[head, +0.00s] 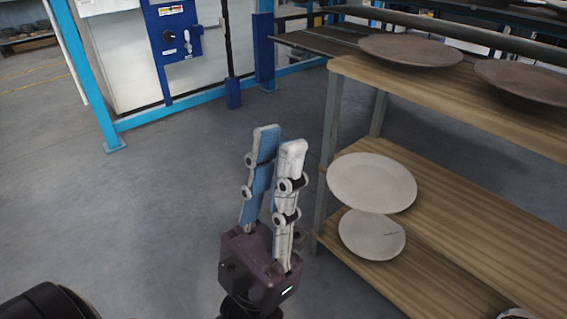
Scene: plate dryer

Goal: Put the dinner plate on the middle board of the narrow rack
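My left gripper (279,138) points upward over the floor, left of the wooden rack. Its two fingers are apart, blue inner pads showing, with nothing between them. I cannot tell which is the dinner plate. A pale tip, possibly my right gripper (516,314), just enters at the bottom right.
Two brown plates, one on the left (410,51) and one on the right (528,82), lie on the upper board (440,95). A metal leg (331,130) stands at the rack's left end. A blue frame and cabinet (180,45) stand behind. The grey floor at left is clear.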

